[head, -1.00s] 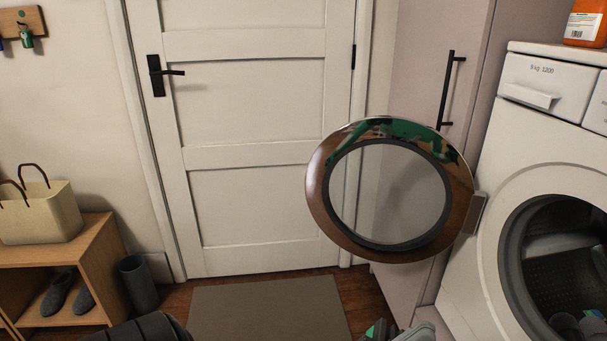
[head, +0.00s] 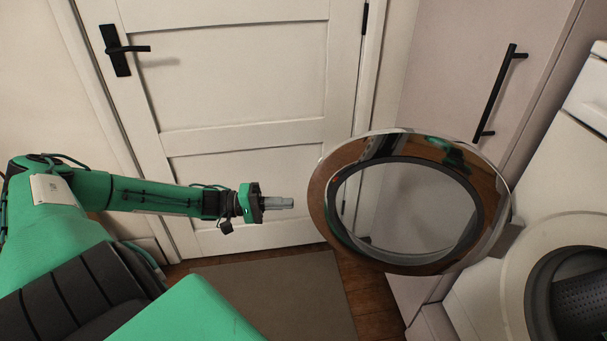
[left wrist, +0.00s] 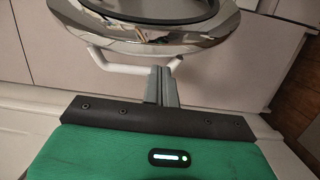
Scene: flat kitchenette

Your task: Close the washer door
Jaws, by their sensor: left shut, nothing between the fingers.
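The round washer door (head: 495,214) stands wide open, swung out to the left of the washer (head: 472,297). It has a chrome rim and a dark ring around clear glass. It also shows at the top of the left wrist view (left wrist: 190,38). My left gripper (head: 291,203) is shut and empty, just left of the door's rim in the head view. In the left wrist view the shut fingers (left wrist: 162,72) point toward the door's rim; I cannot tell whether they touch it. The washer's dark drum opening (head: 580,292) is partly cut off at right. My right gripper is out of view.
A white panelled room door (head: 240,75) with a black handle (head: 125,48) is behind. A tall cabinet (head: 450,60) with a black bar handle (head: 503,85) stands behind the washer door. A grey mat (head: 275,290) lies on the wooden floor, which is clear there.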

